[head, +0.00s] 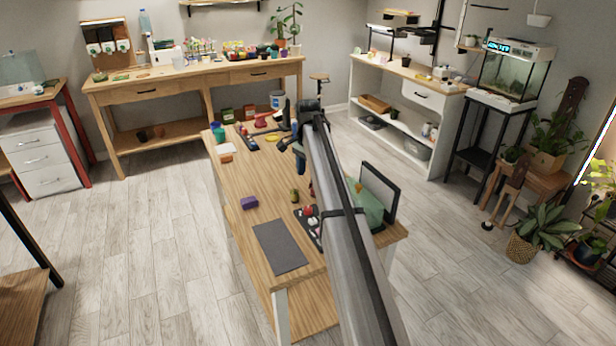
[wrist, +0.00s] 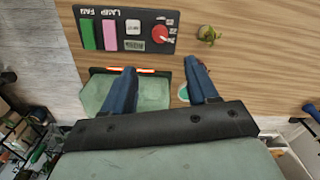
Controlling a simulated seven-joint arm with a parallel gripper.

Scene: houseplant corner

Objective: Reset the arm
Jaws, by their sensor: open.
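My gripper (wrist: 160,68) is open, with its two blue fingers spread wide and nothing held between them. In the wrist view a black control panel (wrist: 153,47) lies just beyond the fingertips. It has a green switch, a pink switch, a white button and a red knob (wrist: 159,34). The panel shows partly beside my arm in the head view (head: 300,219). I cannot tell how high the fingertips are above the table.
A greenish box (head: 369,208) and an upright dark-framed panel (head: 381,190) stand at the table's right edge. The table's left middle is mostly clear.

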